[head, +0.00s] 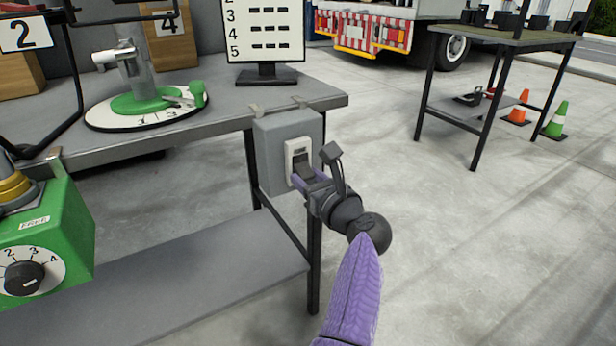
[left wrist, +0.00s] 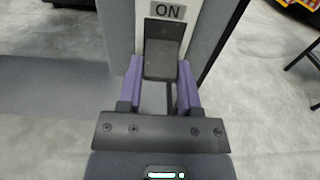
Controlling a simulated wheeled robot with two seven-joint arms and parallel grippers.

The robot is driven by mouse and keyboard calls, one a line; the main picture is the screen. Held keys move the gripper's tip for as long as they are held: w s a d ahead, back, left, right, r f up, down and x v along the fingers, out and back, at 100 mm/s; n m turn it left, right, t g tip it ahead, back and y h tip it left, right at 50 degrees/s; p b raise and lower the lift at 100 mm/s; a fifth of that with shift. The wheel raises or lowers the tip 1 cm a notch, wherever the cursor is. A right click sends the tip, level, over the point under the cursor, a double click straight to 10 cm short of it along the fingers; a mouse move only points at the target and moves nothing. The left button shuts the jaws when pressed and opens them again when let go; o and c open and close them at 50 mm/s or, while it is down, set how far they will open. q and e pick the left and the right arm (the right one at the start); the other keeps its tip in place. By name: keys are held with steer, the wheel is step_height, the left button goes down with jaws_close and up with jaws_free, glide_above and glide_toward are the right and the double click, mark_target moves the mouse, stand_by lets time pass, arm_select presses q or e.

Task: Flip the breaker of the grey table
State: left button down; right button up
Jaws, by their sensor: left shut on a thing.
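The breaker is a grey box (head: 270,155) fixed to the end of the grey table (head: 215,118), just under the tabletop's corner. A pale switch plate (head: 298,150) on its face carries a dark lever (head: 305,168). In the left wrist view the lever (left wrist: 162,55) stands below a label (left wrist: 168,11) reading ON. My left gripper (left wrist: 160,70) has its purple fingers on both sides of the lever, shut on it. In the head view my left gripper (head: 303,180) reaches the plate from the lower right and partly hides the lever. My right gripper is not in view.
A green box with a dial (head: 25,275) is at the lower left. A round dial stand (head: 140,105) and a number board (head: 265,35) are on the tabletop. A lower shelf (head: 200,275) lies left of my arm.

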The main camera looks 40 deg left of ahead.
mark_target(303, 168)
arm_select(q)
step_height(303, 168, up, 3)
steer(key=g+h+p, duration=0.1)
steer(key=h+p, duration=0.2)
steer(key=p, duration=0.2)
steer(key=g+h+p, duration=0.1)
steer(key=h+p, duration=0.2)
steer(key=p, duration=0.3)
steer(key=shift+d+r+h, duration=0.15)
steer(key=shift+r+h, duration=0.05)
steer(key=shift+h, duration=0.1)
steer(key=shift+g+h+p, duration=0.5)
steer(key=shift+h+p, duration=0.1)
steer(key=shift+h, duration=0.1)
steer(key=shift+a+r+g+h, duration=0.2)
steer(key=shift+g+h, duration=0.1)
steer(key=shift+h, duration=0.4)
steer(key=shift+h+p, duration=0.3)
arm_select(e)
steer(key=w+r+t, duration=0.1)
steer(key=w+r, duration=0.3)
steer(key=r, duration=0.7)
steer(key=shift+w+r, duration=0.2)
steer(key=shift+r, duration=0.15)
arm_select(q)
steer(key=shift+r, duration=0.1)
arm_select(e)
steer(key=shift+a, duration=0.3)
arm_select(q)
steer(key=shift+a, duration=0.1)
